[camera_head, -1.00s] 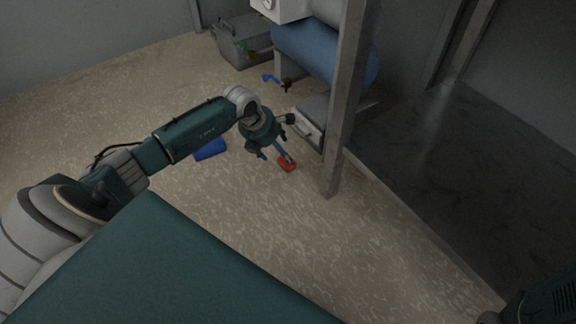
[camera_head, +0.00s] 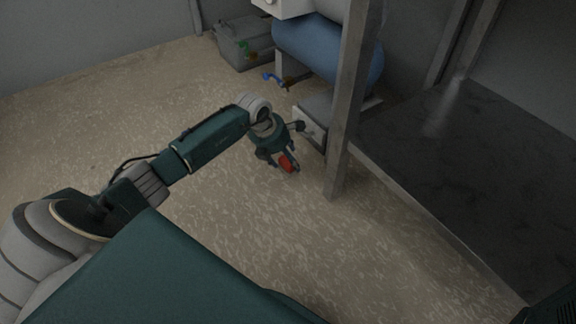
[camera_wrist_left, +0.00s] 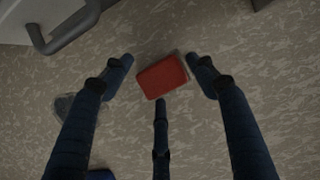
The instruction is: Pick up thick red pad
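The thick red pad (camera_wrist_left: 162,76) lies on the floor in the left wrist view, a small red block with rounded corners. My left gripper (camera_wrist_left: 160,75) has its fingers spread around the pad, two above on either side and one below it, with visible gaps at the sides. The lower finger's tip is close to the pad's bottom edge; I cannot tell if it touches. In the head view the left gripper (camera_head: 283,160) reaches down over the pad (camera_head: 287,164), which is partly hidden by the fingers.
A metal post (camera_head: 345,120) and a dark table (camera_head: 450,150) stand right of the gripper. A grey unit with a handle (camera_head: 312,122) is close behind it. A grey crate (camera_head: 243,45) and a blue item (camera_head: 275,78) are farther back. The floor at left is open.

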